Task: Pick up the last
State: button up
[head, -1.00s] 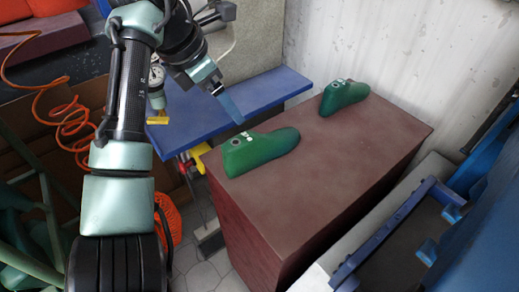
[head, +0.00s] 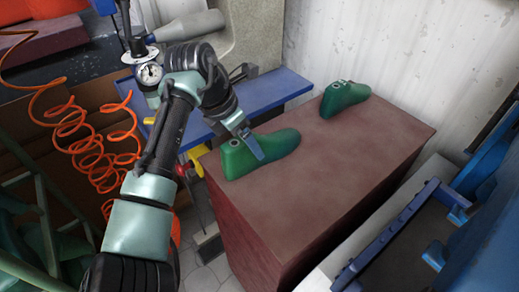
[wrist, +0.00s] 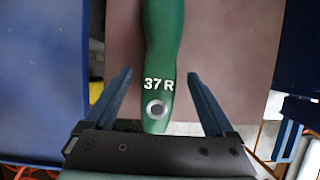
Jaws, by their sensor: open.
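Two green shoe lasts are on the brown-red bench top (head: 335,170). The near last (head: 275,146) lies at the bench's left end, and the far last (head: 343,97) stands near the wall. In the wrist view, a last marked "37 R" (wrist: 163,45) runs up the picture, with a round metal-rimmed hole near its close end. My gripper (head: 258,154) is open at the near last. In the wrist view its two blue fingers (wrist: 158,80) are on either side of the marked end, with a gap on each side.
A blue table (head: 265,93) stands behind the bench. A coiled orange hose (head: 85,140) and a pressure gauge (head: 149,74) are at left. Blue machinery (head: 400,225) stands close on the right. The bench top between and in front of the lasts is clear.

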jog(key=shift+w+d+f, duration=0.1)
jog(key=shift+f, duration=0.25)
jog(key=shift+c, duration=0.3)
jog(key=shift+r, duration=0.1)
grip_shut()
